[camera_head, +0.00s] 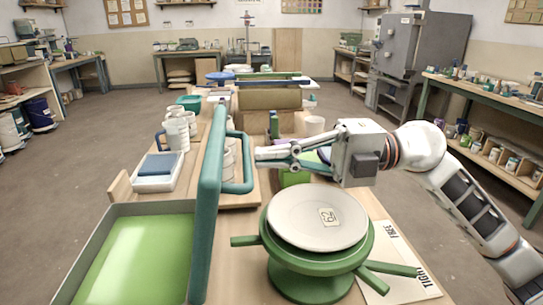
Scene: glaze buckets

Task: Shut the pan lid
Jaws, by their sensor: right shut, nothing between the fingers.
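The pan (75,255) is a shallow grey-rimmed box with a green inside, at the lower left of the head view. Its teal lid (208,205) stands open, nearly upright, along the pan's right side. A teal loop handle (248,165) sticks out from the lid's right face. My right gripper (258,158) comes in from the right, with its fingers pointing left. It is shut and empty, its tips close to the handle's outer bar; I cannot tell if they touch. My left gripper is not in view.
A green banding wheel (300,270) with a pale disc (317,217) stands below my right arm, its green legs spreading out. A printed sheet (400,270) lies beside it. White cups (178,133) and a tray with a blue sponge (155,170) stand left of the lid.

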